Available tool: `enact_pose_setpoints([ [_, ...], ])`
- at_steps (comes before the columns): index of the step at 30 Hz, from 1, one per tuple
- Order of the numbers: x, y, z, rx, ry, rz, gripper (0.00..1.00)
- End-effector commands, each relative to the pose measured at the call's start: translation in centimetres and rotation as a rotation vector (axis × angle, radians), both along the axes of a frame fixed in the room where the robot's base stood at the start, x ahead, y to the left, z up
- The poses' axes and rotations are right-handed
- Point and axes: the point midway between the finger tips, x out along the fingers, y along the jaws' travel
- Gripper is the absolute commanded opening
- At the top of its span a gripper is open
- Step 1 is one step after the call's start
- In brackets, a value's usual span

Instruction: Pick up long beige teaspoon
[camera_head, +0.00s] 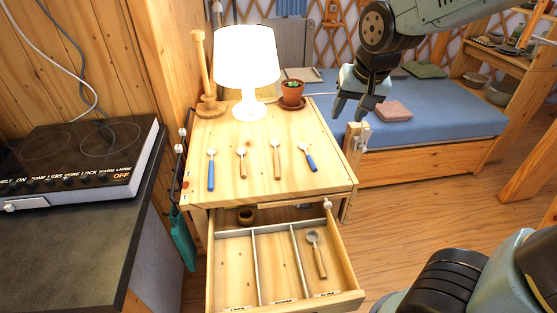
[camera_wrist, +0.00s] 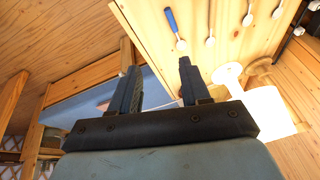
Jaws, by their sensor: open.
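Four spoons lie in a row on the wooden cabinet top. Two have beige handles: one left of centre (camera_head: 241,162) and one right of centre (camera_head: 276,160), which looks slightly longer. The outer two have blue handles, the left one (camera_head: 211,172) and the right one (camera_head: 309,159). Another beige-handled spoon (camera_head: 318,258) lies in the right compartment of the open drawer (camera_head: 232,305). My gripper (camera_head: 350,110) is open and empty, above and right of the cabinet top. In the wrist view, the open fingers (camera_wrist: 159,66) are apart from the spoons; a blue-handled one (camera_wrist: 171,20) shows beyond them.
A blue-covered bed (camera_head: 440,115) is at the right. A counter with a stove (camera_head: 80,155) is at the left.

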Motion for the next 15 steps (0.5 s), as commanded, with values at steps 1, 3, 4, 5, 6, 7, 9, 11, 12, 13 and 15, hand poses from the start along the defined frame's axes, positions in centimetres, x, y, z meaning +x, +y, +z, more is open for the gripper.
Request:
enact_pose_setpoints([
  [1,0.4,1.4,-0.7,-0.01,0.007,0.013,0.46],
  [3,0.9,2.9,-1.6,-0.019,0.009,0.017,0.46],
  [4,1.1,3.6,-2.0,-0.024,0.011,0.02,0.46],
  [5,1.3,4.2,-2.3,-0.03,0.01,0.023,0.46],
  [6,1.5,5.2,-2.8,-0.035,0.009,0.026,0.46],
  [7,1.7,5.9,-3.1,-0.04,0.007,0.029,0.46],
  [9,2.0,7.5,-4.0,-0.053,0.005,0.036,0.46],
  [11,2.2,8.9,-4.7,-0.064,-0.002,0.043,0.46],
  [12,2.2,9.8,-5.1,-0.072,-0.006,0.046,0.46],
  [13,2.3,10.5,-5.4,-0.077,-0.011,0.05,0.46],
  [15,2.3,12.1,-6.0,-0.089,-0.023,0.057,0.46],
])
